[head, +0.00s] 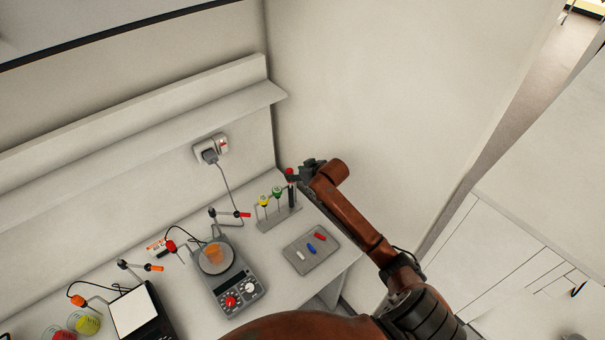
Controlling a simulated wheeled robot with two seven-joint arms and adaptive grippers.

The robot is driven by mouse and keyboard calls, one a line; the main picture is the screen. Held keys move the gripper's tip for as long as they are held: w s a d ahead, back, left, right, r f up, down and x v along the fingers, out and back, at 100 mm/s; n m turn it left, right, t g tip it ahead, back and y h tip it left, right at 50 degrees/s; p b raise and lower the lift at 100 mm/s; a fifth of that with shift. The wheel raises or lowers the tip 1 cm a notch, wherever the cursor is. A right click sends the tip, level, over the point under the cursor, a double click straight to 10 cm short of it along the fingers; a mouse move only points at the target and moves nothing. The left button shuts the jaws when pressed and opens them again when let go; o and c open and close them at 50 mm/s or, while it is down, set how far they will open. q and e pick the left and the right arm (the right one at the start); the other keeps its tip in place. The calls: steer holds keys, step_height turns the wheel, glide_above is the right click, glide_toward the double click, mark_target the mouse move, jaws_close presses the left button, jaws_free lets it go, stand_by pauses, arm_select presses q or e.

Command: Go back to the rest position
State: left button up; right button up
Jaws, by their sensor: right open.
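My right arm comes in from the lower right. Its dark right gripper (296,175) is open at the back right of the bench, beside the red top (290,171) of a dark upright item at the right end of a small rack (280,221). At this size I cannot tell whether the fingers touch it. A yellow-topped item (264,200) and a green-topped item (277,191) stand to its left in the rack. My left gripper is not in view.
A grey tray (327,258) with red, blue and white pieces lies before the rack. A hot plate (233,287) bears an orange beaker (214,253). A black-framed device (137,313) stands left. A wall (370,90) rises close behind the gripper.

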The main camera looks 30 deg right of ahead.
steer(key=v, duration=0.7)
steer(key=s+a+f+g, duration=0.2)
steer(key=s+a+f, duration=0.1)
steer(key=s+f, duration=0.45)
steer(key=s+a+f+g, duration=0.1)
steer(key=s+a+f, duration=0.2)
steer(key=s+f, duration=0.45)
steer(key=s+a+f+g+h, duration=0.1)
steer(key=s+a+g, duration=0.1)
steer(key=s, duration=0.9)
steer(key=s+a+f+g+h, duration=0.1)
steer(key=s+a, duration=0.1)
steer(key=s, duration=1)
step_height(320, 180, down, 38)
steer(key=g+b, duration=0.1)
steer(key=b, duration=1)
steer(key=s+f+b, duration=0.3)
steer(key=s+f, duration=0.3)
steer(key=f, duration=0.4)
steer(key=s+f+g+b, duration=0.1)
steer(key=s+f+b, duration=0.3)
steer(key=s+f, duration=0.3)
steer(key=s+f+y+b, duration=0.1)
steer(key=s+f+b, duration=0.3)
steer(key=f, duration=1)
steer(key=s, duration=0.3)
steer(key=shift+s+a+f+n+g, duration=0.2)
steer(key=shift+a+f+n+g, duration=0.1)
steer(key=shift+a+g, duration=0.1)
